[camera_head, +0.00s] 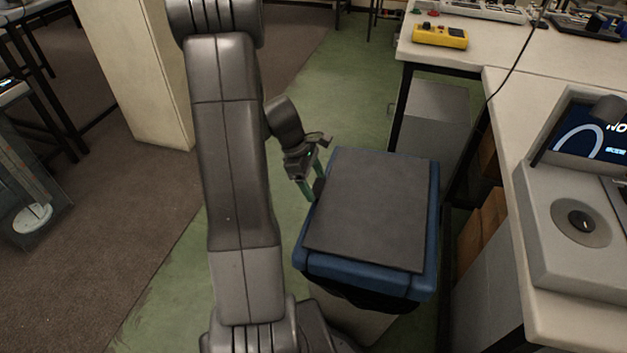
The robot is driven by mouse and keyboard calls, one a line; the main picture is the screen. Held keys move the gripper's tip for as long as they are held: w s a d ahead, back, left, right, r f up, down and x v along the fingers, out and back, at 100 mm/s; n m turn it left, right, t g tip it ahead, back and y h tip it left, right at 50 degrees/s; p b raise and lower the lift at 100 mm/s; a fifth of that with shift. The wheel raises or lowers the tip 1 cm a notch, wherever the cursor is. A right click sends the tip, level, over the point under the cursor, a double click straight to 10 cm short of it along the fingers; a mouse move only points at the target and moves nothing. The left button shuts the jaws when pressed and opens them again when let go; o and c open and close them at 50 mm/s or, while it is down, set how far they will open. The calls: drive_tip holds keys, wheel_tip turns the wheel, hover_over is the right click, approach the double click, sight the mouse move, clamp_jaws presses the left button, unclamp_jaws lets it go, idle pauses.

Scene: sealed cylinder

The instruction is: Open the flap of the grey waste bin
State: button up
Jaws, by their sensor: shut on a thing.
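The waste bin stands on the floor right of centre in the head view, with a blue rim (365,277) around its top. Its dark grey flap (375,210) lies over the top and covers the opening. The flap looks flat or nearly so; I cannot tell whether its left edge is slightly raised. My gripper (317,188) is at the flap's far left edge, pointing down. It is shut on a small dark part at that edge, which I take to be part of the flap. The exact contact is partly hidden by the fingers.
A white bench (560,75) runs along the right, close to the bin, with a yellow meter (440,36) and a grey device (580,225) on it. A pale cabinet (135,75) stands at the back left. Green floor (165,290) is clear at left.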

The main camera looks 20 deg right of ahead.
drive_tip(key=s+d+r+t+y+p, duration=0.2)
drive_tip(key=s+d+r+y+p, duration=0.1)
drive_tip(key=r, duration=0.5)
drive_tip(key=s+d+r+t+y+p, duration=0.2)
drive_tip(key=s+d+r+y+p, duration=0.1)
drive_tip(key=d+r+p, duration=0.2)
drive_tip(key=s+d+r+t+y+p, duration=0.3)
drive_tip(key=d+r+p, duration=0.2)
drive_tip(key=r, duration=0.6)
drive_tip(key=shift+s+r+p, duration=0.3)
drive_tip(key=shift+r+p, duration=0.05)
drive_tip(key=shift+p, duration=0.8)
drive_tip(key=shift+t+y, duration=0.3)
drive_tip(key=shift+y, duration=0.3)
drive_tip(key=s+d+r, duration=0.1)
drive_tip(key=s+d, duration=0.1)
drive_tip(key=s+d+r, duration=0.1)
drive_tip(key=d, duration=0.1)
drive_tip(key=s+d+r, duration=0.1)
drive_tip(key=s+d, duration=0.1)
drive_tip(key=d, duration=0.1)
drive_tip(key=shift+s, duration=0.35)
drive_tip(key=shift+s+d, duration=0.35)
drive_tip(key=shift+d, duration=0.1)
